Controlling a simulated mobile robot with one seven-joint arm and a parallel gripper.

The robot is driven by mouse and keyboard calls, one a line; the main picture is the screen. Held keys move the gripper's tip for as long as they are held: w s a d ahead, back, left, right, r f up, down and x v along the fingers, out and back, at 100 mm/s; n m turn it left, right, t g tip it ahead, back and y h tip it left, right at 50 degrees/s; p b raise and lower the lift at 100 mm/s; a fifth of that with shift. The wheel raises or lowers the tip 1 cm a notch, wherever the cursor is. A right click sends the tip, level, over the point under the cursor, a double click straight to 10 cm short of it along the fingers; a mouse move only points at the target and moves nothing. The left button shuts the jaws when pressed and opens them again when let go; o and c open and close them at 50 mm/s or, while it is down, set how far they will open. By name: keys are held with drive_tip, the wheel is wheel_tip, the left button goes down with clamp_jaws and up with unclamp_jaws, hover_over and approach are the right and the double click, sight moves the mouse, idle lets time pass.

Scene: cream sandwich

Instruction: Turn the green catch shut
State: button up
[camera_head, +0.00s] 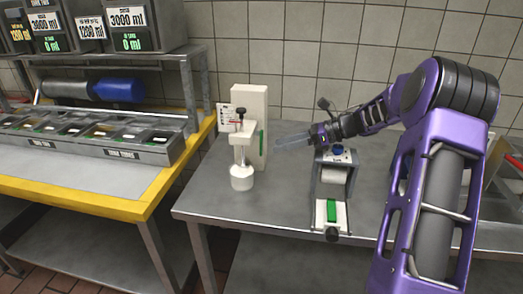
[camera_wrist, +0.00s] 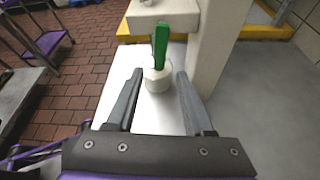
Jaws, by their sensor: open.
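The green catch (camera_wrist: 161,45) is a narrow green bar standing upright on the cream machine (camera_wrist: 219,45) in the wrist view. In the head view the green catch (camera_head: 261,139) shows as a thin strip on the machine's right side. My gripper (camera_wrist: 159,73) is open, and nothing is held between its fingers. The catch shows ahead of the fingers, between their tips in the picture, and looks apart from them. In the head view my gripper (camera_head: 279,142) points left at the machine, from its right. A white cup (camera_head: 242,178) is under the machine's nozzle.
A second device (camera_head: 330,180) with a green bar and dark knob stands on the metal table (camera_head: 215,205) below my wrist. A yellow-edged counter (camera_head: 105,204) with ingredient bins (camera_head: 85,135) is at the left. The tiled wall is behind. Table front between machine and device is clear.

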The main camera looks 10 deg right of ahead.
sight(261, 149)
drive_tip(key=x, duration=0.6)
drive_tip(key=shift+w+a+r, duration=0.1)
drive_tip(key=shift+w+a, duration=0.05)
drive_tip(key=shift+a, duration=0.3)
clamp_jaws()
